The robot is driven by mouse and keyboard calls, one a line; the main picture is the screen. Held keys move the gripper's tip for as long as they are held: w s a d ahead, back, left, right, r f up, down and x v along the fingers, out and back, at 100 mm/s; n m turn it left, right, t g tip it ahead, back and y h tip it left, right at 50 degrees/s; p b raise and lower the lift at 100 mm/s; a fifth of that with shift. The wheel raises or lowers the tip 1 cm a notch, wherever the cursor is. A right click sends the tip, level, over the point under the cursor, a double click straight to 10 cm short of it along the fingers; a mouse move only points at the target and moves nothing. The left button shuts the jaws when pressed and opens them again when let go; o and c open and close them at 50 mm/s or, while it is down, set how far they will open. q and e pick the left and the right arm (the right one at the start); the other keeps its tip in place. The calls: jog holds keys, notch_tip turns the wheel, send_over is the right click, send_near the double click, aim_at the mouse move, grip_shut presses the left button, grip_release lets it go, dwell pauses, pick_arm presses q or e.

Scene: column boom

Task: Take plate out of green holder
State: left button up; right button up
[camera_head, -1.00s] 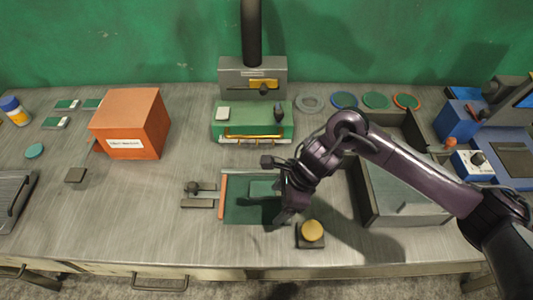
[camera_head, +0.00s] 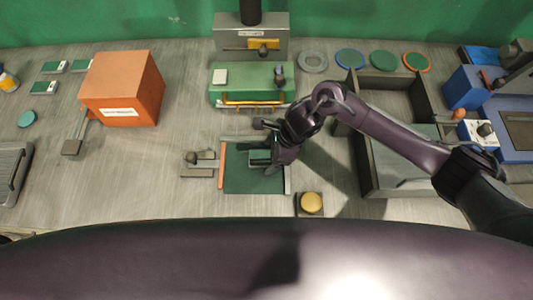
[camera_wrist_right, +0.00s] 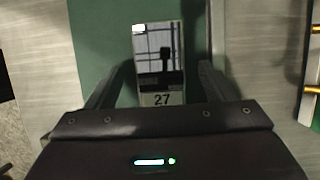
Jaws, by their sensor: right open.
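A small plate (camera_wrist_right: 158,50) with a shiny face and a "27" label lies between the fingers of my right gripper (camera_wrist_right: 158,80) in the right wrist view. My left gripper is not in view.
A green box with brass bars (camera_head: 252,83) stands behind the holder. A yellow button (camera_head: 311,202) is at its front right and small grey blocks (camera_head: 198,172) to its left. A grey open tray (camera_head: 365,165) is to the right, an orange box (camera_head: 122,90) farther left.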

jog(key=shift+a+f, duration=0.1)
jog(key=shift+f, duration=0.15)
jog(key=c, duration=1.4)
jog(key=shift+w+r, duration=0.1)
jog(key=shift+c, duration=0.6)
